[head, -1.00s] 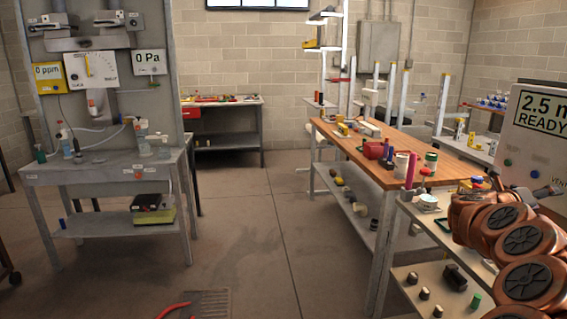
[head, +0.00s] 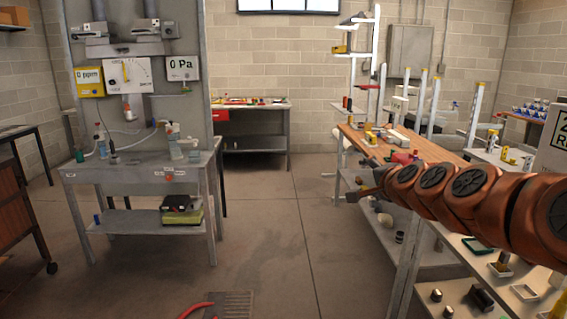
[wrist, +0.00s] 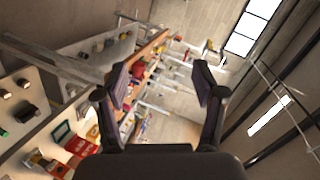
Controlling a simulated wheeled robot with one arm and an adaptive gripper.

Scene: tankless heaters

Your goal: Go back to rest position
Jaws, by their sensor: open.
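My gripper (wrist: 160,85) is open and empty in the wrist view, its two dark fingers spread wide with nothing between them. In the head view my copper-coloured arm reaches in from the right edge, and my gripper (head: 364,194) is small at its left end, in front of the wooden-topped workbench. The fingers are too small there to make out. The workbench (head: 440,153) is partly hidden behind my arm.
A grey table (head: 135,175) with bottles and gauges above it stands at the left. A back table (head: 255,105) stands by the wall. Shelves with small parts (head: 480,297) are close at the right.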

